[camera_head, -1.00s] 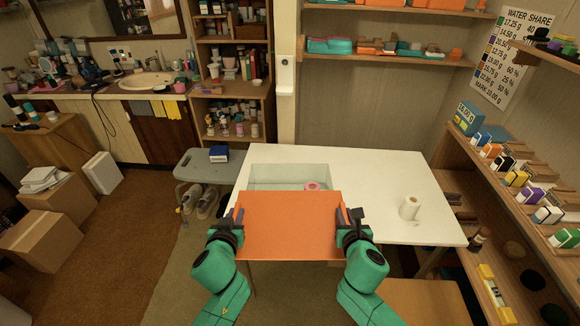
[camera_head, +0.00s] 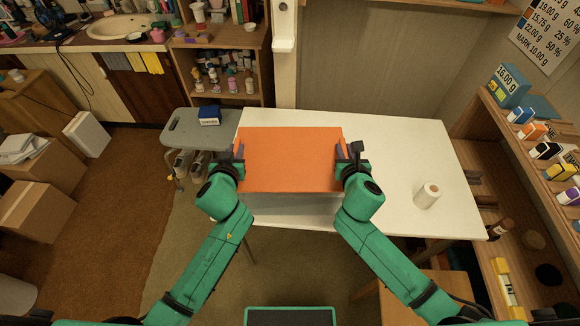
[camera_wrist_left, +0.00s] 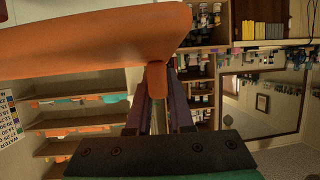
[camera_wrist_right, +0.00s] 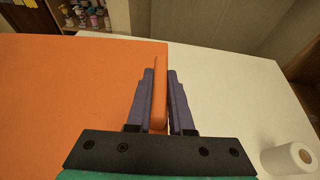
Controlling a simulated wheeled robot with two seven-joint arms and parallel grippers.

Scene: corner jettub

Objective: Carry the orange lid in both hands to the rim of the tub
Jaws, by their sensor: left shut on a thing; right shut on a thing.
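The orange lid (camera_head: 290,160) is a flat rectangular plate held between my two grippers over the translucent tub (camera_head: 290,208) on the white table. The tub's near wall shows below the lid's near edge; its opening is hidden. I cannot tell whether the lid touches the rim. My left gripper (camera_head: 237,158) is shut on the lid's left side; the left wrist view shows its fingers on a tab under the lid (camera_wrist_left: 157,78). My right gripper (camera_head: 346,157) is shut on the lid's right side; the right wrist view shows its fingers around an orange edge strip (camera_wrist_right: 160,95).
A white roll (camera_head: 427,195) stands on the white table (camera_head: 410,150) to the right, clear of my right arm. A grey stool (camera_head: 190,130) with a blue box (camera_head: 209,115) stands at the table's left. Shelves with small boxes line the right wall.

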